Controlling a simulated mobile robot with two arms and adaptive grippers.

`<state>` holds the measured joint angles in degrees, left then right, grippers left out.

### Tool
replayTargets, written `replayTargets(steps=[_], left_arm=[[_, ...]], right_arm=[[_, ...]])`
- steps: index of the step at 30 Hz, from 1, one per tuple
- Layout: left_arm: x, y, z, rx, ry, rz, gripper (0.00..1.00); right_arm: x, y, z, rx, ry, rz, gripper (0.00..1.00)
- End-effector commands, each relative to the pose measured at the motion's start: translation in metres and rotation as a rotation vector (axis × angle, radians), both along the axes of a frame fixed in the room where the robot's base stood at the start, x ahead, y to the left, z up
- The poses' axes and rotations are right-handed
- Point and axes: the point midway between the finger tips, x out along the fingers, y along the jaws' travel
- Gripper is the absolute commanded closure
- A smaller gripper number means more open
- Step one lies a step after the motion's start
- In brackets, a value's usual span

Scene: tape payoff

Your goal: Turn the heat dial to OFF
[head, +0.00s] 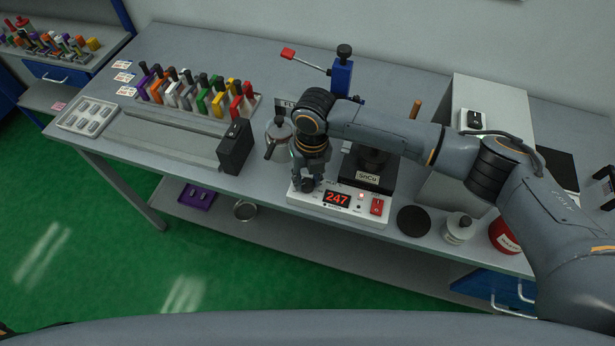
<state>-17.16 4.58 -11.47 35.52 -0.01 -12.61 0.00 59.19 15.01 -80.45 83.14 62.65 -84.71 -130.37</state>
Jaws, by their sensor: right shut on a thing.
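The white control box (367,214) sits near the front edge of the grey bench. Its red display (337,197) reads 247, and a red rocker switch (377,206) is at its right end. My right gripper (307,186) points down over the box's left end and is shut on the heat dial, which is mostly hidden by the fingers. The dial's markings are too small or covered to read. A black block labelled SnCu (368,178) stands behind the display. My left gripper is not in view.
A black box (235,147) stands left of the gripper, and a small metal pot (278,132) is close behind it. A black disc (413,221), a white bottle (457,228) and a red container (504,236) are to the right. Coloured-handled tools (200,90) stand at the back left.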

Motion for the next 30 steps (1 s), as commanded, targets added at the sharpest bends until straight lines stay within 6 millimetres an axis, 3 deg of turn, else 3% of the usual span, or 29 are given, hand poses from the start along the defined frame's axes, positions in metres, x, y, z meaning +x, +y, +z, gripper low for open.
replayTargets(steps=[10, 11, 14, 23, 30], left_arm=[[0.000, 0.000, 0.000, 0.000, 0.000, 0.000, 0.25], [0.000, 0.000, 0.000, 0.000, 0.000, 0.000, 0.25], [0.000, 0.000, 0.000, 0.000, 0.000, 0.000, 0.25], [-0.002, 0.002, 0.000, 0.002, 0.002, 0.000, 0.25], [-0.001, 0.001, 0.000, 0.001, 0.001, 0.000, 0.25]], right_arm=[[-0.001, 0.000, 0.000, -0.001, 0.001, 0.004, 1.00], [-0.001, 0.000, 0.000, -0.001, 0.001, 0.004, 0.64], [0.000, 0.000, 0.000, -0.001, 0.001, 0.003, 0.47], [0.000, 0.000, 0.001, 0.000, 0.000, 0.002, 0.47], [0.001, -0.001, 0.032, 0.002, -0.004, 0.003, 0.47]])
